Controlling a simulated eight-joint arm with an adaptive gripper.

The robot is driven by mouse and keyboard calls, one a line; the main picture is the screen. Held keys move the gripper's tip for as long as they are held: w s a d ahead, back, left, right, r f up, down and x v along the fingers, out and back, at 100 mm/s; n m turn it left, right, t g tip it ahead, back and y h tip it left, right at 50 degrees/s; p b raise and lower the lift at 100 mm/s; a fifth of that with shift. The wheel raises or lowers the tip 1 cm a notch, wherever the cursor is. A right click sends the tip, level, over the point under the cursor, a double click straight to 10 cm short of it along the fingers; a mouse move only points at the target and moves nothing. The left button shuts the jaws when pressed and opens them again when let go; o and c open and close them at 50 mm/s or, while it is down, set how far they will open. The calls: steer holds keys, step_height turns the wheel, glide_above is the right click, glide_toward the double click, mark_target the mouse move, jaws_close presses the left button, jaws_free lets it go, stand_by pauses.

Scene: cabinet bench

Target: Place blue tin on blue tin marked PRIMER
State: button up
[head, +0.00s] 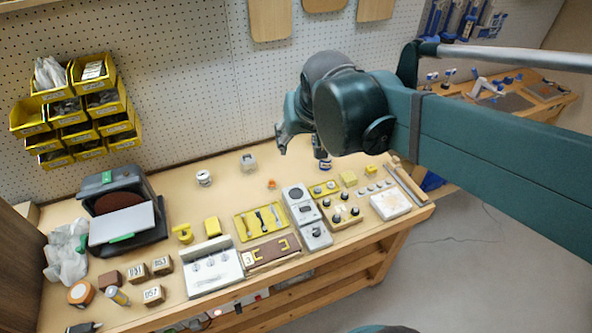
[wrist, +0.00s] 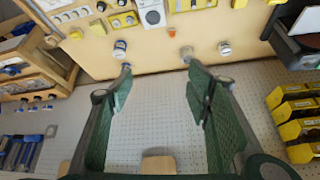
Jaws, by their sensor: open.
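My gripper (wrist: 157,66) is open, with its two fingers well apart and nothing between them. In the head view my gripper (head: 300,148) is above the back of the bench, partly hidden by my arm. A blue tin with a pale label (wrist: 119,48) stands beyond the left fingertip in the wrist view; in the head view this blue tin (head: 325,164) shows just below my gripper. A whitish tin with a dark band (head: 204,178) stands farther left; it also shows in the wrist view (wrist: 225,48). I cannot read PRIMER on either tin.
A small grey-clear container (head: 248,161) stands between the tins, with an orange item (head: 271,184) near it. A yellow tool tray (head: 262,220), a grey meter (head: 300,203) and knobbed blocks fill the bench front. A sander (head: 124,212) stands left. The pegboard rises behind.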

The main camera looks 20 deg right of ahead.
steer(key=s+a+f+n+t+y, duration=0.1)
steer(key=s+a+f, duration=0.3)
steer(key=s, duration=0.6)
steer(key=shift+s+n, duration=0.3)
steer(key=shift+n, duration=0.5)
